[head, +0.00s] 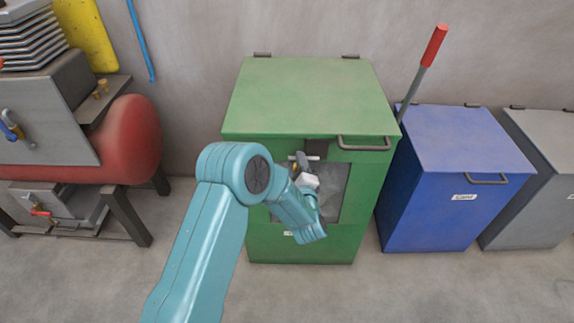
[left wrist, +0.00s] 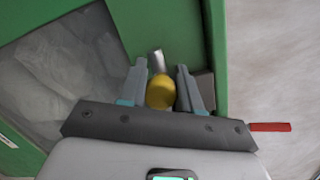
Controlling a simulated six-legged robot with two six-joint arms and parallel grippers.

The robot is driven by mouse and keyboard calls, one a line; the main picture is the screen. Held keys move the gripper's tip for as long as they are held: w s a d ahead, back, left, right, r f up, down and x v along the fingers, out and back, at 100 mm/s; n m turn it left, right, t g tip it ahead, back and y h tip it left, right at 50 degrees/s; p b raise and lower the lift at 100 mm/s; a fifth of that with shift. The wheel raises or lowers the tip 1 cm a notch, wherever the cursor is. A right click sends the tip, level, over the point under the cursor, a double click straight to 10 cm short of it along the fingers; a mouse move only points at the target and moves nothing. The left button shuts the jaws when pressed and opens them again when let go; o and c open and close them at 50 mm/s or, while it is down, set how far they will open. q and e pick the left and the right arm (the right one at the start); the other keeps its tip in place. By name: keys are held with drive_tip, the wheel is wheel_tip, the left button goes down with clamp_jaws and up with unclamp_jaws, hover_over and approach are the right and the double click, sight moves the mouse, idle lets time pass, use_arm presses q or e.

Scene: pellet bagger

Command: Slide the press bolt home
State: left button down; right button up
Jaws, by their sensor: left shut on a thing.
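The press is a green cabinet (head: 310,100) with a dark front window (head: 332,190) that shows pale, crumpled material inside. The bolt has a yellow knob (left wrist: 160,92) and a short silver rod (left wrist: 156,60) beyond it, by the window's edge. My left gripper (head: 299,163) is at the top of the window, just under the lid. In the left wrist view, the fingers of this gripper (left wrist: 161,68) stand on either side of the knob and are shut on it. In the head view my gripper hides most of the bolt. My right gripper is not in view.
A lid handle (head: 364,147) juts out above the window's right side. A lever with a red grip (head: 434,45) rises between the green cabinet and a blue bin (head: 450,205). A grey bin (head: 530,215) and a red tank (head: 130,140) flank these. The floor in front is clear.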

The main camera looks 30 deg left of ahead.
use_arm(q)
drive_tip(key=shift+w+d, duration=0.1)
drive_tip(key=shift+d, duration=0.15)
drive_tip(key=c, duration=0.8)
unclamp_jaws()
drive_tip(key=shift+w, duration=0.1)
drive_tip(key=shift+c, duration=0.2)
drive_tip(key=shift+s, duration=0.2)
drive_tip(key=v, duration=1.6)
drive_tip(key=shift+p, duration=0.3)
drive_tip(key=shift+s, duration=0.1)
